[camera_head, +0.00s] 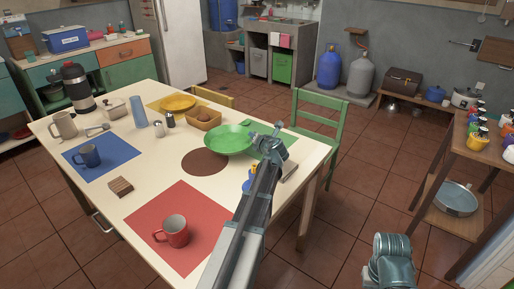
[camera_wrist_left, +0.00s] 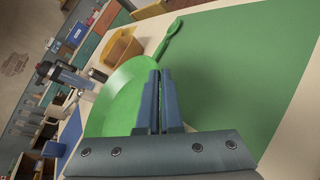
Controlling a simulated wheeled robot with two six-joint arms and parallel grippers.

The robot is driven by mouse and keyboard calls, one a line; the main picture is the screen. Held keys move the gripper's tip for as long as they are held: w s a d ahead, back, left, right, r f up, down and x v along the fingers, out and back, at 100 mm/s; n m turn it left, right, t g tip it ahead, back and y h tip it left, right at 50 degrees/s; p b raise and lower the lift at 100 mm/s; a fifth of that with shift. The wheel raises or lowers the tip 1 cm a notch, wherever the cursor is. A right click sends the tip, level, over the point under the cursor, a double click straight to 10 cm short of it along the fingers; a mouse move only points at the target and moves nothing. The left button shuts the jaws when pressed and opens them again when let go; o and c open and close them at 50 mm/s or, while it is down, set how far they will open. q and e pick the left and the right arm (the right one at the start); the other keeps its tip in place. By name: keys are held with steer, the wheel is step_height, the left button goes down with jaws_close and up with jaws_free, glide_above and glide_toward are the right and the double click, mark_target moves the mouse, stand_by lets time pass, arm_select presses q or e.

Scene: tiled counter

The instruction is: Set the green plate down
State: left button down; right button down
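The green plate (camera_head: 226,140) is over the far right side of the cream table, between the brown round mat and the green placemat (camera_head: 290,141). It also shows in the left wrist view (camera_wrist_left: 112,105), just left of the fingers. My left gripper (camera_head: 271,138) is at the plate's right rim. In the left wrist view its two fingers (camera_wrist_left: 162,98) are close together, with the rim running in between them. Whether the plate's underside touches the table is hard to tell. Part of my right arm (camera_head: 390,262) shows at the bottom right; its fingers are not clear.
A brown round mat (camera_head: 205,162) lies at the plate's near left. A bread basket (camera_head: 204,119) and a yellow plate (camera_head: 178,103) stand behind it. A green utensil (camera_wrist_left: 173,38) lies at the green placemat's edge. A red mug (camera_head: 174,232) stands on the red placemat (camera_head: 190,205).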

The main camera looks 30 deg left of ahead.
arm_select(q)
steer(key=shift+a+f, duration=0.2)
steer(key=b, duration=0.2)
glide_above(283, 141)
steer(key=shift+w+a+f, duration=0.1)
steer(key=shift+w+f, duration=0.1)
steer(key=shift+f, duration=0.55)
step_height(283, 141, down, 4)
steer(key=b, duration=0.3)
steer(key=shift+r, duration=0.3)
steer(key=c, duration=1.5)
jaws_free()
steer(key=shift+f, duration=0.25)
steer(key=shift+c, duration=0.2)
steer(key=o, duration=0.5)
steer(key=shift+r, duration=0.1)
steer(key=shift+c, duration=0.2)
